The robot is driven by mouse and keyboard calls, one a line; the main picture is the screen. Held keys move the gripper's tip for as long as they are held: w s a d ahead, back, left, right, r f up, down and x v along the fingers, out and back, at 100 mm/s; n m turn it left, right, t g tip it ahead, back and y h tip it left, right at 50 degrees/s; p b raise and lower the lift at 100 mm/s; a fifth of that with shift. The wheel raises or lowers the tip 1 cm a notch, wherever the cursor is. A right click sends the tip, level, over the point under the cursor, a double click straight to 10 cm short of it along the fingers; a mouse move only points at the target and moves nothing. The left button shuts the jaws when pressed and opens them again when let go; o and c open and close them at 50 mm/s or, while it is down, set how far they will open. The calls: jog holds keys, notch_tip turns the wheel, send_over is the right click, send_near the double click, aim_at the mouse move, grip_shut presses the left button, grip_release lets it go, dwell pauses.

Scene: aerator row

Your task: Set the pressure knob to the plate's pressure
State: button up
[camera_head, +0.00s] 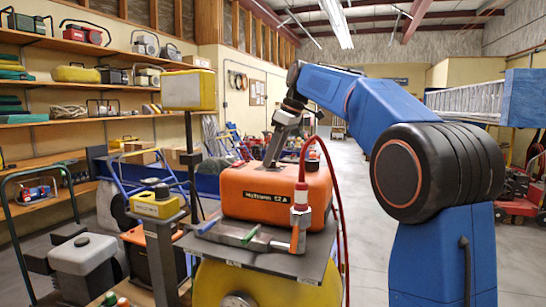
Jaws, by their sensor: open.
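My gripper (277,150) is grey and points down behind the top of an orange machine housing (240,185). The jaws are open, but their tips are small and partly hidden. The housing carries a dark label plate (268,199) with light lettering that seems to end in "12 A"; I cannot read a pressure on it. I cannot tell for sure which part is the pressure knob. A dark round knob (161,191) sits on a small yellow box (157,205) left of the housing, apart from my gripper.
A steel fitting (300,216) with a red hose (336,190) stands at the housing's front right. A grey deck (262,262) with coloured handles lies over a yellow drum (265,290). A yellow box on a post (188,90) rises at left. Loaded shelves (60,45) line the left wall.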

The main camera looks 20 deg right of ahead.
jog(key=c, duration=1.1)
jog(key=shift+o, duration=0.2)
jog(key=m, duration=0.2)
jog(key=m+h, duration=0.1)
jog(key=m+t, duration=0.1)
jog(key=m, duration=0.1)
jog(key=shift+s+a+m+h, duration=0.1)
jog(key=shift+a+m+h, duration=0.2)
jog(key=shift+h, duration=0.1)
jog(key=shift+m+t+h, duration=0.3)
jog(key=shift+m+h, duration=0.5)
jog(key=shift+m, duration=1.2)
jog(key=o, duration=1.1)
jog(key=shift+c, duration=0.2)
